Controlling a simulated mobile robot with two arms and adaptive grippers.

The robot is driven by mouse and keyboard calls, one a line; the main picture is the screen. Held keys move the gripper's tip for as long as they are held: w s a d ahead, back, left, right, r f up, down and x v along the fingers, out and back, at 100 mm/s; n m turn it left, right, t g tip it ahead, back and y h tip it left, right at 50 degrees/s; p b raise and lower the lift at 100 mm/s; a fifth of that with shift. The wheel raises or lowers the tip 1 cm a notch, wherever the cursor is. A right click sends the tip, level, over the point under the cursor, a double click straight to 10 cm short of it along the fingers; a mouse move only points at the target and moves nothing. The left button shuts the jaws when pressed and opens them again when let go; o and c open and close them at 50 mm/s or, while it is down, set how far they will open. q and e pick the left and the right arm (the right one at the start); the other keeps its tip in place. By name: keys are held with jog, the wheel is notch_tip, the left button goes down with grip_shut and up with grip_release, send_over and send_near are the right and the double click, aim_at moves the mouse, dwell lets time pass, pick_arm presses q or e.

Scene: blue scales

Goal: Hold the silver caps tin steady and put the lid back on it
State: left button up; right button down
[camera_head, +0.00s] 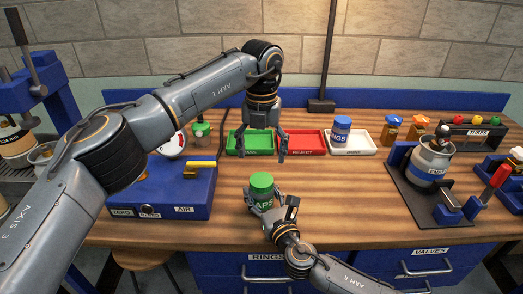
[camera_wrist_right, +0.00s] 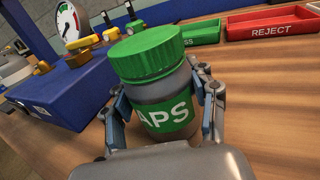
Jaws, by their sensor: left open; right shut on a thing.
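The silver caps tin (camera_head: 263,203) stands upright on the wooden bench, with a green label reading "APS" in the right wrist view (camera_wrist_right: 168,112). The green lid (camera_head: 261,181) sits on top of the tin, covering its mouth; it also shows in the right wrist view (camera_wrist_right: 147,55). I cannot tell how tightly it is on. My right gripper (camera_head: 265,207) is shut around the tin's body, one finger on each side, below the lid. My left gripper (camera_head: 262,153) is open and empty, pointing down above and behind the tin, in front of the trays.
A green tray (camera_head: 237,151), a red "REJECT" tray (camera_head: 313,154) and a white tray (camera_head: 362,150) holding a blue-lidded tin (camera_head: 341,128) stand behind. A blue gauge box (camera_head: 160,190) is at left. A clamp stand with a silver can (camera_head: 428,165) is at right.

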aim_at(261, 179)
pick_arm(q)
jog(key=shift+r+n, duration=0.1)
jog(key=shift+n, duration=1)
jog(key=shift+f, duration=4.05)
jog(key=c, duration=1.2)
jog(key=m, duration=0.4)
jog(key=shift+m, duration=0.3)
jog(key=m, duration=0.3)
jog(key=shift+m, duration=0.4)
jog(key=o, duration=1.3)
jog(key=shift+o, duration=0.2)
